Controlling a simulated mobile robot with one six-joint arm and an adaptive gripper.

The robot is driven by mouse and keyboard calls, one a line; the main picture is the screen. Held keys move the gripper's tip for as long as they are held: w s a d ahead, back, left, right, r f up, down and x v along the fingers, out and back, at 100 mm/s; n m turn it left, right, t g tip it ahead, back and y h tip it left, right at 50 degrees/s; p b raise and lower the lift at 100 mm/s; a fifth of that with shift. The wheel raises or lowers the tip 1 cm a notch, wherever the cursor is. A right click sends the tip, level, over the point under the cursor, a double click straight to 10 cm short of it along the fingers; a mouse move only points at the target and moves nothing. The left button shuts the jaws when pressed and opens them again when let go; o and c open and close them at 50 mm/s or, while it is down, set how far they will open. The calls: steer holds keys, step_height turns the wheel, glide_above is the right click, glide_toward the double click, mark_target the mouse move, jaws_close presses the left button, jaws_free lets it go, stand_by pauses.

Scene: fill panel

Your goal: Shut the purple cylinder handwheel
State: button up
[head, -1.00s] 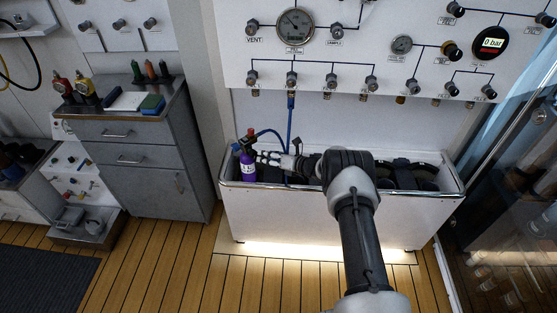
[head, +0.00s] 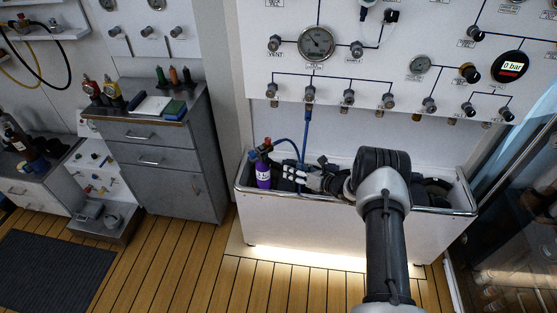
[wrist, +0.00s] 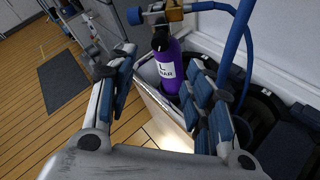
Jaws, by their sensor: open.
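The purple cylinder (head: 263,178) stands upright at the left end of the white trough. In the wrist view the cylinder (wrist: 169,68) has a white label, and its valve carries a blue knob (wrist: 135,16) on the left and a brass fitting (wrist: 174,11) on the right. I cannot tell for sure which knob is the handwheel. My gripper (head: 284,169) is just right of the cylinder, apart from it. In the wrist view my gripper (wrist: 160,62) is open and empty, its padded fingers either side of the cylinder's line, the valve beyond the tips.
A blue hose (head: 306,130) runs from the panel (head: 430,35) down to the valve. Dark cylinders lie in the trough (head: 330,225) to the right, beneath my arm. A grey cabinet (head: 170,170) stands to the left, with open wooden floor (head: 180,255) in front.

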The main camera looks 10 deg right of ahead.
step_height(320, 180, up, 2)
steer(key=s+n+p, duration=0.2)
steer(key=p, duration=0.1)
steer(key=n+h+b, duration=0.1)
steer(key=b, duration=0.5)
glide_toward(271, 163)
steer(key=x, duration=0.8)
steer(key=shift+s+f, duration=0.15)
steer(key=shift+f, duration=0.05)
steer(key=shift+w+a+f+b, duration=0.1)
steer(key=shift+w+a+b, duration=0.25)
steer(key=shift+w, duration=0.25)
steer(key=shift+c, duration=0.4)
steer(key=c, duration=0.9)
steer(key=shift+c, duration=0.3)
